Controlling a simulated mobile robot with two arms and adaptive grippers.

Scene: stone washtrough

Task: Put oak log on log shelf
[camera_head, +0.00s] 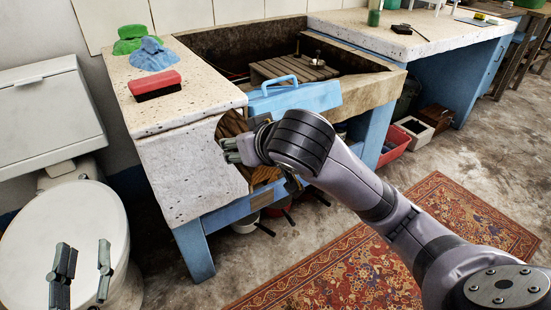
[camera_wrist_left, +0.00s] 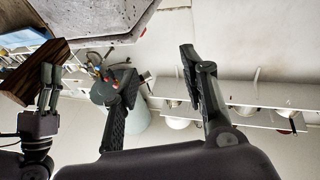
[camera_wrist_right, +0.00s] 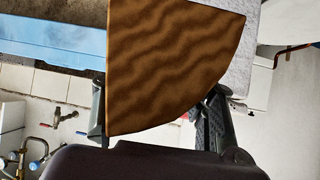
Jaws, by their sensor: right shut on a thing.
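The oak log, a wedge with a wavy-grained brown end, fills the middle of the right wrist view (camera_wrist_right: 170,65). In the head view only a brown part of it (camera_head: 231,125) shows behind my right gripper (camera_head: 232,150), beside the stone counter's end. My right gripper is shut on the log, one finger on each side in its wrist view. The log also shows at the left of the left wrist view (camera_wrist_left: 35,70). My left gripper (camera_head: 80,270) is open and empty, in front of the toilet. I cannot clearly identify the log shelf; the area under the trough is partly hidden by my right arm.
The stone counter (camera_head: 190,185) and a blue leg (camera_head: 193,250) stand close to my right gripper. A red-and-black block (camera_head: 155,85) and a blue cloth (camera_head: 152,55) lie on the counter. The toilet (camera_head: 65,235) is at left. A patterned rug (camera_head: 350,265) covers the floor.

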